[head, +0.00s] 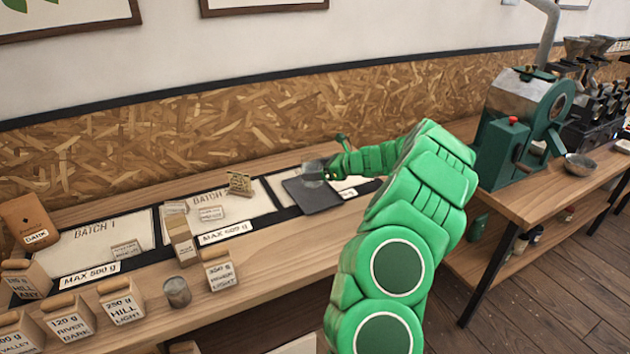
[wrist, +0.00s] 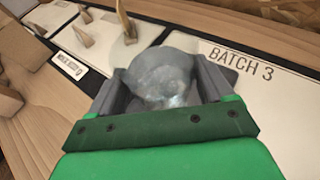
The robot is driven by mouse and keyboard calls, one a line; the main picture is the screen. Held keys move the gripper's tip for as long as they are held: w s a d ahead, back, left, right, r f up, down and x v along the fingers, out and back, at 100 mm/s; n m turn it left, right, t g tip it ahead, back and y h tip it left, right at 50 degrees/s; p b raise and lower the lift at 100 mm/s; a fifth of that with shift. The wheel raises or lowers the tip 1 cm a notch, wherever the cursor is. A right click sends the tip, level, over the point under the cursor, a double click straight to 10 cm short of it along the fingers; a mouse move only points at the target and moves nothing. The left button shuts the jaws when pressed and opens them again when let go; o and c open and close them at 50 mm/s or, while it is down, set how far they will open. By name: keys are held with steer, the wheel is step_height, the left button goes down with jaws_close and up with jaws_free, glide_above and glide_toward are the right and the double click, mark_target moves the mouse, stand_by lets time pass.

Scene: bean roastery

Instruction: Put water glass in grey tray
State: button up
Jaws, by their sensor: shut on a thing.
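My gripper (head: 322,168) is shut on the water glass (head: 312,170), a small, clear, greyish tumbler. The glass is at the back part of the flat dark grey tray (head: 318,198), over it in the head view; I cannot tell whether it touches the tray. In the wrist view the glass (wrist: 163,72) fills the space between the two grey fingers of my gripper (wrist: 165,88). The tray lies on the white Batch 3 panel (wrist: 262,90) and is mostly hidden behind the glass and fingers in the wrist view.
The Batch 1 panel (head: 85,245) and Batch 2 panel (head: 255,195) lie to the left, with wooden blocks on them. A metal cup (head: 177,291) and several labelled blocks stand along the front edge. A green roaster (head: 520,125) and metal bowl (head: 579,164) stand at right.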

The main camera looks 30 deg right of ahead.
steer(key=shift+w+d+f, duration=0.2)
steer(key=shift+w+f, duration=0.35)
steer(key=shift+f, duration=0.15)
steer(key=shift+w+d+f, duration=0.2)
steer(key=shift+w+f, duration=0.3)
steer(key=shift+f, duration=1.55)
steer(key=o, duration=1.3)
steer(key=shift+f, duration=0.15)
